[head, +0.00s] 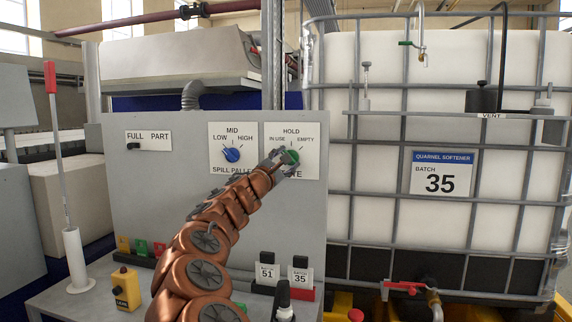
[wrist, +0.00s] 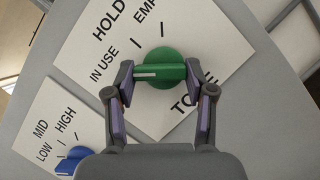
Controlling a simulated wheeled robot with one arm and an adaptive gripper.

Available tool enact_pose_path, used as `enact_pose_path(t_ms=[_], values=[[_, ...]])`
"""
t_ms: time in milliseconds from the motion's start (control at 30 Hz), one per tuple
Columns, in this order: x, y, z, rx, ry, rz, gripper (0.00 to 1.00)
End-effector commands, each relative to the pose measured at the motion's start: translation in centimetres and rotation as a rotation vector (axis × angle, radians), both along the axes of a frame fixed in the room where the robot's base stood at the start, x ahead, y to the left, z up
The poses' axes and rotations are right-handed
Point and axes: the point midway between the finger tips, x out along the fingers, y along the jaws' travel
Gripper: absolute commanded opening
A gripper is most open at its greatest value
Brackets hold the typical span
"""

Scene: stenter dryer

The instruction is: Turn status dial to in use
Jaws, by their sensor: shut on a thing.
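The green status dial (head: 293,157) is on a white plate marked HOLD, IN USE and EMPTY, on the grey panel. In the wrist view the green dial (wrist: 160,71) has a bar handle with a white line at its left end. The line points left, toward the IN USE label (wrist: 104,65). My gripper (wrist: 160,78) is shut on the bar, one finger at each end. The left finger hides the area just beyond the line. In the head view my gripper (head: 278,161) covers part of the dial.
A blue dial (head: 232,155) marked LOW, MID and HIGH is just left. A FULL/PART switch (head: 134,146) is further left. Tags 51 and 35 (head: 301,276) stand below the panel. A caged white tank (head: 440,120) stands to the right.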

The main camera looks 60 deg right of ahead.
Motion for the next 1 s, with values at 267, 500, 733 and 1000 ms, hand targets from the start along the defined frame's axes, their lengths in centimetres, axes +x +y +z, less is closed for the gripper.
enact_pose_path(t_ms=[267, 500, 733, 1000], values=[[0.03, -0.06, -0.16, -0.011, 0.037, 0.002, 0.19], [0.03, -0.06, -0.14, -0.013, 0.040, 0.001, 0.19], [0.01, -0.04, -0.12, -0.012, 0.039, 0.001, 0.67], [0.01, -0.03, -0.08, -0.013, 0.037, 0.001, 0.79]])
